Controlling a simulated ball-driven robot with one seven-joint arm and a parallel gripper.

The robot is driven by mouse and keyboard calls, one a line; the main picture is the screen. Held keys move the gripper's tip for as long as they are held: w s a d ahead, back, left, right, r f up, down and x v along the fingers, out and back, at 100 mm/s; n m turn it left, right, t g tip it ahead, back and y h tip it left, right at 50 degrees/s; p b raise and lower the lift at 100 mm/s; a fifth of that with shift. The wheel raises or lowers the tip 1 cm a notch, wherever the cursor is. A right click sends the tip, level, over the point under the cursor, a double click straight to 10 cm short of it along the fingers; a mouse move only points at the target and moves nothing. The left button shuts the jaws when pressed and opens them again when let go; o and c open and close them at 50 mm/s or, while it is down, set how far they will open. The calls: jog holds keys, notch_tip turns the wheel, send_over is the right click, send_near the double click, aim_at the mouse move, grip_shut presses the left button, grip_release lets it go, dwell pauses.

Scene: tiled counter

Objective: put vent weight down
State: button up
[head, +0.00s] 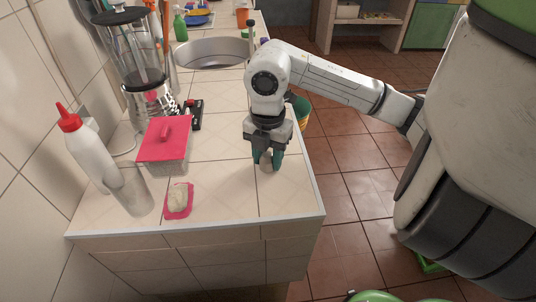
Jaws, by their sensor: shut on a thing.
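My gripper (268,160) points down over the right part of the tiled counter (224,193), near its right edge. Its dark green fingers are shut on a small greyish thing, the vent weight (266,166), which shows between and just below the fingertips. The fingers hide most of it. The fingertips are at or very close to the counter top; I cannot tell whether the weight touches the tiles.
A pink tray with a pale lump (179,199) lies at the front. Left are a pink-lidded box (165,142), a clear glass (134,192), a red-capped bottle (88,146) and a blender (137,65). Behind is a sink (212,53). Tiles around my gripper are clear.

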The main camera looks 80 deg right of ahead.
aim_at(269, 153)
jog(key=shift+f, duration=0.2)
jog(key=o, duration=1.1)
jog(key=shift+r, duration=0.1)
jog(key=shift+r, duration=0.25)
notch_tip(269, 153, up, 12)
jog(key=shift+f, duration=0.1)
jog(key=shift+s, duration=0.1)
